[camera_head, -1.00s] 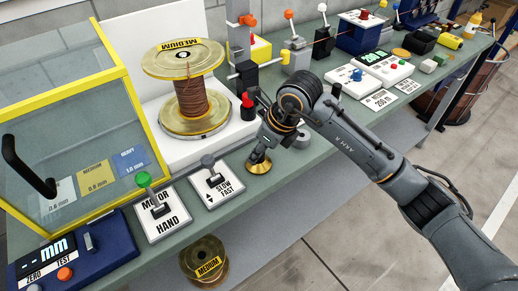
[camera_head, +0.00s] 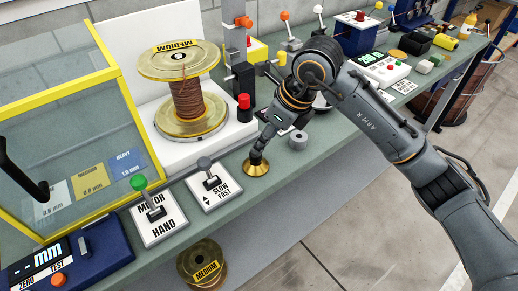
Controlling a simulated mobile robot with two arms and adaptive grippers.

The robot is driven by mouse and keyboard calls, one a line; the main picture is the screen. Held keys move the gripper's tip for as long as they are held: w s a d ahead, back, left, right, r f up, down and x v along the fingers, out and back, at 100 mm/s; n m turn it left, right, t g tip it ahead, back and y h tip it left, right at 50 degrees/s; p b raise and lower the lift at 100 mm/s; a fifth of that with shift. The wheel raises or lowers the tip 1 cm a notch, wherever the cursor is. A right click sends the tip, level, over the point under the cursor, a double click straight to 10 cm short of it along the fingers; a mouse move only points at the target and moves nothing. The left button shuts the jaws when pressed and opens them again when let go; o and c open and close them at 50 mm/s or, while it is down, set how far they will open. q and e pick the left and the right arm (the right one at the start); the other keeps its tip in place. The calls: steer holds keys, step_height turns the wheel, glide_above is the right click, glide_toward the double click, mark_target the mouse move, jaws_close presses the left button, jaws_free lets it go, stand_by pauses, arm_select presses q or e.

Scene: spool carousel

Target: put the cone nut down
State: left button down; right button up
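The cone nut (camera_head: 257,168) is a small brass-gold cone with a wide round base. It is at the bench's front edge, right of the SLOW/FAST lever panel (camera_head: 213,184), base down and seemingly on or just over the bench top. My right gripper (camera_head: 258,157) reaches down from the upper right, its fingertips closed around the nut's narrow top. The fingers hide that top, and any small gap under the base cannot be made out. My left gripper is not in view.
A copper-wound MEDIUM spool (camera_head: 187,97) stands behind on a white stand. A grey cylinder (camera_head: 298,140) sits on the bench right of the nut. A MOTOR/HAND panel (camera_head: 158,212) and yellow-framed clear guard (camera_head: 75,130) are left. Another spool (camera_head: 203,264) is below the bench edge.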

steer(key=shift+v, duration=2.4)
steer(key=shift+a, duration=0.1)
